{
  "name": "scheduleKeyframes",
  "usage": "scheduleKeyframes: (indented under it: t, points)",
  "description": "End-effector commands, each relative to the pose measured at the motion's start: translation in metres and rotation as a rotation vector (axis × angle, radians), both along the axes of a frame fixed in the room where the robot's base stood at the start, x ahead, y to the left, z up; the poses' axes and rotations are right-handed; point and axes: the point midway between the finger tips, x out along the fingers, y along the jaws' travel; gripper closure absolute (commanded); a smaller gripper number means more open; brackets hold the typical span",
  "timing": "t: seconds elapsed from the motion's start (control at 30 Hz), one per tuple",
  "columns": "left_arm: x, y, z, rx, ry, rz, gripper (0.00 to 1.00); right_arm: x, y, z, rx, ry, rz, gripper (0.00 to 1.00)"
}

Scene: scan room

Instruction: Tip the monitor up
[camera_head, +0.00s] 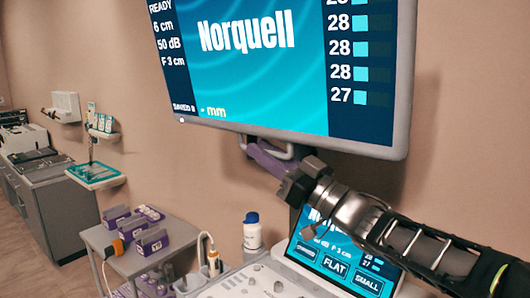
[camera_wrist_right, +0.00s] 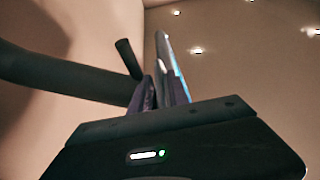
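The monitor (camera_head: 262,60) hangs on the wall side at the top of the head view, its lit blue screen reading "Norquell"; its top is cut off. A light grey handle (camera_head: 291,152) loops below its lower edge. My right gripper (camera_head: 258,156), with purple fingers, reaches in from the lower right to this handle. Its fingers look closed around the bar, though the contact is partly hidden. In the right wrist view the fingers (camera_wrist_right: 163,95) are close together, with the monitor (camera_wrist_right: 178,72) seen nearly edge-on beyond them. My left gripper is not in view.
Below stand a console with a small touch screen (camera_head: 340,262), a white bottle with a blue cap (camera_head: 252,232) and a grey cart (camera_head: 100,238) with purple boxes. A grey cabinet (camera_head: 62,208) and a teal wall tray (camera_head: 96,175) are at left. Bare wall surrounds the monitor's left.

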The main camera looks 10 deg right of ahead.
Motion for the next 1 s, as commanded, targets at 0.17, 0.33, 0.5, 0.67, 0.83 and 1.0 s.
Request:
scheduleKeyframes:
  t: [0.17,0.33,0.5,0.67,0.83,1.0]
  points:
    - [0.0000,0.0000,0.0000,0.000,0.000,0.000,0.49,-0.0001,-0.0002,0.0000,0.000,0.000,0.000,0.94]
    - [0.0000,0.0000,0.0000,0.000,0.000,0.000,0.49,-0.0002,-0.0003,0.0000,0.000,0.000,0.000,1.00]
    - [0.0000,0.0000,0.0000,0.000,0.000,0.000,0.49,-0.0001,-0.0004,0.0000,0.000,0.000,0.000,1.00]
    - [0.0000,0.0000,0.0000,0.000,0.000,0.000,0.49,-0.0001,-0.0003,-0.0001,0.000,0.000,0.000,1.00]
    - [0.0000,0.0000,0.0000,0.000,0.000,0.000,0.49,-0.0001,-0.0004,0.0000,0.000,0.000,-0.001,1.00]
    - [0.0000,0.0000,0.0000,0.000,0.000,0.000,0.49,0.0000,-0.0004,-0.0001,0.000,0.000,-0.001,1.00]
